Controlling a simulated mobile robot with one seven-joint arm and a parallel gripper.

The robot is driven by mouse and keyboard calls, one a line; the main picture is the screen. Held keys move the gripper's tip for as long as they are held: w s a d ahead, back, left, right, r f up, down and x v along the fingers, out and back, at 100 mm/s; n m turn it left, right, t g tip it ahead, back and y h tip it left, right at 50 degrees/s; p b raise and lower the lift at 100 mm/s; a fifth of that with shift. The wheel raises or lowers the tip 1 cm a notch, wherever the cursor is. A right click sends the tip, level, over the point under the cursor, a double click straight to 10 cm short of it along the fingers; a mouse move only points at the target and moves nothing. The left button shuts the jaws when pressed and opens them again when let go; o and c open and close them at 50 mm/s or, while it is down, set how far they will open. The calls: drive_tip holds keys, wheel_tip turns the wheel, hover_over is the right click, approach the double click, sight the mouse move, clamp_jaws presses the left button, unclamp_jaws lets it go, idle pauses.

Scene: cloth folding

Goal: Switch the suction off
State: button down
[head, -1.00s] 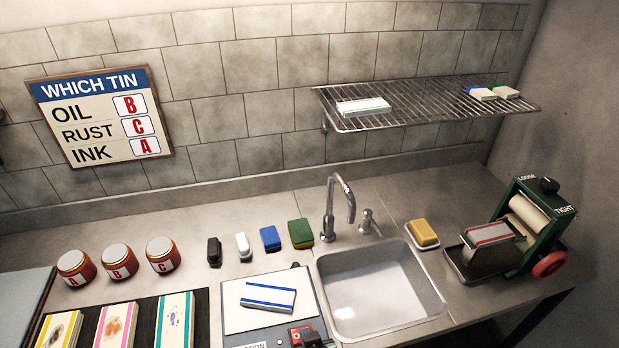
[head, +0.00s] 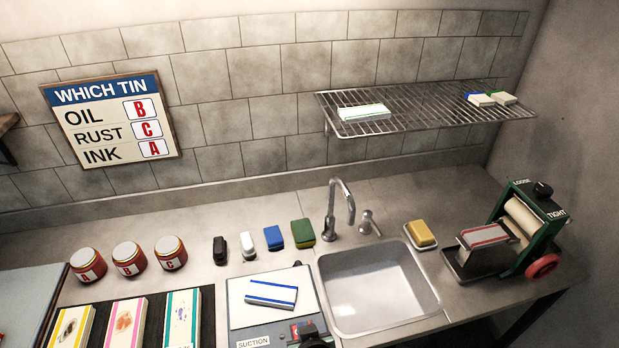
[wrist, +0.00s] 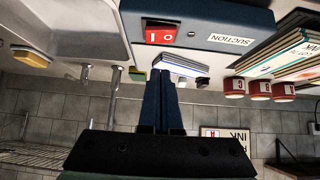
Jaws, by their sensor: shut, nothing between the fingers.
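The suction unit (head: 235,329) has a pale top plate and a blue-grey front with a SUCTION label (head: 253,342). Its red rocker switch (head: 303,328) is at the front right and also shows in the wrist view (wrist: 161,36), marked I and O. I cannot tell which side is pressed in. A folded white cloth with blue stripes (head: 271,292) lies on the plate. My gripper (wrist: 162,78) is shut and empty, its dark blue fingers pointing toward the unit just short of the switch in the wrist picture. The true gap is unclear.
A sink (head: 375,290) is right of the unit. Cloths in a dark tray (head: 153,318) lie left. Three tins (head: 128,258), several coloured blocks (head: 274,237) and a tap (head: 340,208) stand behind. A green wringer (head: 525,225) is at the far right.

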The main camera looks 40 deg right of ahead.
drive_tip(key=b+v, duration=0.1)
drive_tip(key=v, duration=0.6)
drive_tip(key=shift+r, duration=0.15)
drive_tip(key=shift+s+a, duration=0.1)
drive_tip(key=shift+a, duration=0.05)
